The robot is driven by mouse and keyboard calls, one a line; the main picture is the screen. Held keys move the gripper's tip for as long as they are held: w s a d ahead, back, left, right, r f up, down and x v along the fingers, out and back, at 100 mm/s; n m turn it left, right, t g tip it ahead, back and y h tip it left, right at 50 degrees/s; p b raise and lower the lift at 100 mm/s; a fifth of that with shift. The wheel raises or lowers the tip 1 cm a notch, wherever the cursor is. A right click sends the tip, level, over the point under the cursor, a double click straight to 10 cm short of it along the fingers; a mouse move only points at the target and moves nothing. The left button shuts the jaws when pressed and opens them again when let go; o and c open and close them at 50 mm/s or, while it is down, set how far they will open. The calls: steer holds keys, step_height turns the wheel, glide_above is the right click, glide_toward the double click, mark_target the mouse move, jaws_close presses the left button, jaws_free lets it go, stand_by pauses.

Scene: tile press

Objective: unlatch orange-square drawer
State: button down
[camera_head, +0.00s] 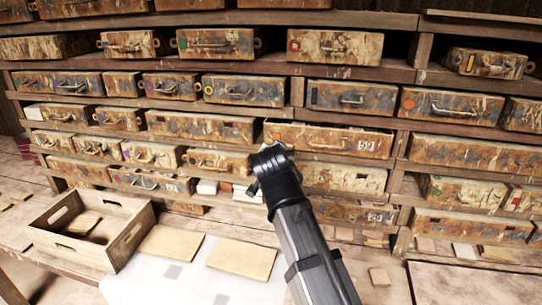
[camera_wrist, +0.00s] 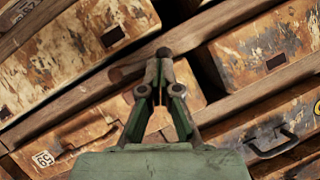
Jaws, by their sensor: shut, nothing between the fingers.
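The orange-square drawer (camera_head: 335,142) is a worn, rust-stained drawer with a handle and a white "59" label, in the middle of the rack. Its small orange square (camera_head: 277,137) shows near its left end. My gripper (camera_head: 269,150) is at the drawer's left end, fingers shut and empty. In the wrist view the fingertips (camera_wrist: 163,54) are over the end away from the label. They hide that end, so I cannot tell whether they touch a latch.
Other drawers crowd around, including one with an orange round mark (camera_head: 450,105) at upper right. Wooden shelf boards (camera_wrist: 95,88) run close by the fingers. A wooden crate (camera_head: 60,247) and flat tan boards (camera_head: 243,257) lie on the bench below.

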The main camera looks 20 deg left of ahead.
steer(key=w+d+r+b+v, duration=0.1)
steer(key=d+b+v, duration=0.1)
steer(key=v, duration=1)
steer(key=shift+r, duration=0.25)
